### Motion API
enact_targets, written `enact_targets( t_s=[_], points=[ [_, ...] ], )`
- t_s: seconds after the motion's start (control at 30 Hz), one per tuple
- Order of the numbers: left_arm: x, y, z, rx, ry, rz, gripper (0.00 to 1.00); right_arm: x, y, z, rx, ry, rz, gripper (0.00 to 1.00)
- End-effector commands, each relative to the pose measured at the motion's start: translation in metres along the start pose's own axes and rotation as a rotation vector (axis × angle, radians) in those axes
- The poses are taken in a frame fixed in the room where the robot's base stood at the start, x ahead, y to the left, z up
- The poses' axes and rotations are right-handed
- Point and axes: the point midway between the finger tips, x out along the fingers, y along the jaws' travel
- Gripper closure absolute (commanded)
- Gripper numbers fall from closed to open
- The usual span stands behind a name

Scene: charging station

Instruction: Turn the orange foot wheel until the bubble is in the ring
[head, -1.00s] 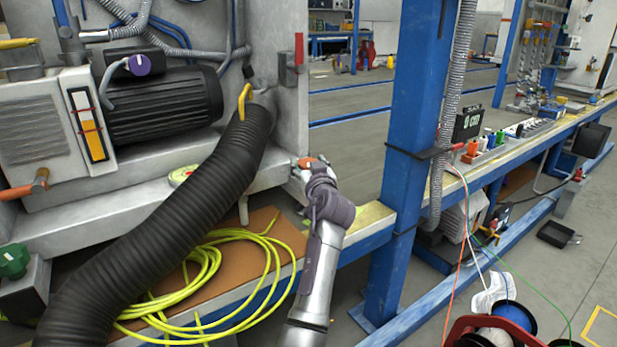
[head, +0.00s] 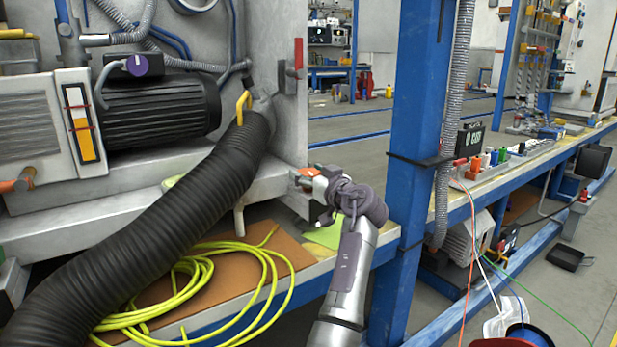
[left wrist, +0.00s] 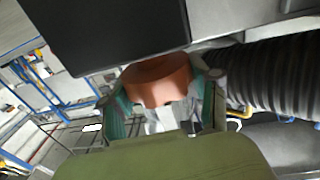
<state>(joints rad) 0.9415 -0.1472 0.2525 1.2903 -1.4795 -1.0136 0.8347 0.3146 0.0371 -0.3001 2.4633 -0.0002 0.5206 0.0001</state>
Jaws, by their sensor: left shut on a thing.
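The orange foot wheel (left wrist: 157,78) shows in the left wrist view, under a dark block. My left gripper (left wrist: 163,98) is shut on it, with one teal-padded finger at each side. In the head view my left gripper (head: 318,180) is at the lower right corner of the grey machine (head: 130,205), and a little of the orange wheel (head: 311,171) shows at its tip. A small yellow-green round thing (head: 172,182) on the machine's ledge is mostly hidden by the black hose. I cannot make out a bubble or ring. My right gripper is not in view.
A thick black ribbed hose (head: 200,190) crosses in front of the machine. Coiled yellow cable (head: 250,290) lies on a brown board (head: 262,250) below. A blue post (head: 415,120) stands just right of my left arm. Bottles and a display box stand on the bench behind it.

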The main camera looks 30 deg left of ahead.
Motion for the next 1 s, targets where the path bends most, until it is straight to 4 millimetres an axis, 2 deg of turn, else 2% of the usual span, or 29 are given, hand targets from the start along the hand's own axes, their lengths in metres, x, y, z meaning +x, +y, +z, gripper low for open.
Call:
enact_targets(
  t_s=[0.23, 0.27, 0.4, 0.77, 1.0],
  points=[
    [0.000, 0.000, 0.002, 0.002, -0.004, 0.000, 0.74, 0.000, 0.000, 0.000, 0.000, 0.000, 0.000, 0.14],
    [0.000, 0.000, 0.002, 0.002, -0.004, 0.000, 0.34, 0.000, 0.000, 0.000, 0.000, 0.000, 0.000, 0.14],
    [0.000, 0.000, 0.001, 0.002, -0.003, 0.000, 0.14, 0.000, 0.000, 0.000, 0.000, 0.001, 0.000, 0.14],
    [-0.004, 0.001, 0.001, 0.001, -0.001, 0.002, 0.14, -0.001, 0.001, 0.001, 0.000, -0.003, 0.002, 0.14],
    [-0.042, 0.001, 0.001, 0.000, -0.002, 0.003, 0.14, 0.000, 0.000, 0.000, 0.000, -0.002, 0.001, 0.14]
  ],
)
